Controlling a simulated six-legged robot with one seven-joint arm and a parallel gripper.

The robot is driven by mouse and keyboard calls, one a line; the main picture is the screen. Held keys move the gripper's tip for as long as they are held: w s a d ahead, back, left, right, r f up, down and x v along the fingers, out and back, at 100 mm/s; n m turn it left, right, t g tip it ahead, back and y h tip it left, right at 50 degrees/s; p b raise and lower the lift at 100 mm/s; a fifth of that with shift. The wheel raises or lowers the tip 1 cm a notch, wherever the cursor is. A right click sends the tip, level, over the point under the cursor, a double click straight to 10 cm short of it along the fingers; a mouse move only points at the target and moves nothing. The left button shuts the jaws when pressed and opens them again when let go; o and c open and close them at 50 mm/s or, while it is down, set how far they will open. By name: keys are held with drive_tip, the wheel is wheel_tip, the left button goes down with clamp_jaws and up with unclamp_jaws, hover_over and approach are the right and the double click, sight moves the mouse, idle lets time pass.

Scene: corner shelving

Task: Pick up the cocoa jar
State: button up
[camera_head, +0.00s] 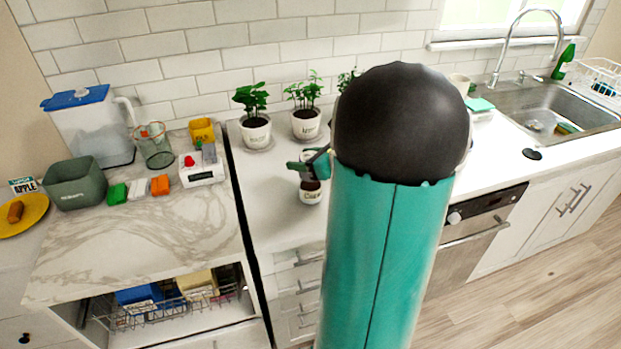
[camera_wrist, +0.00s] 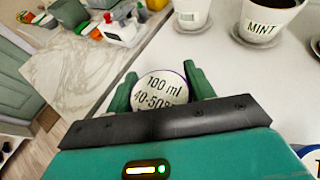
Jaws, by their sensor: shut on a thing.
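The cocoa jar (camera_head: 311,193) is a small white jar with dark lettering at the front of the white counter, partly hidden by my gripper and arm in the head view. In the wrist view the jar's round white lid (camera_wrist: 160,92), marked "100 ml", sits between the two green fingers. My gripper (camera_head: 311,167) is shut on the jar near its top. It also shows in the wrist view (camera_wrist: 163,90), with one finger on each side of the lid. I cannot tell whether the jar's base touches the counter.
Potted herbs (camera_head: 255,132) stand behind the jar near the tiled wall. Another round labelled top (camera_wrist: 313,158) shows at the wrist view's right edge.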

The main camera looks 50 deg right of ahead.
drive_tip(key=shift+c, duration=1.2)
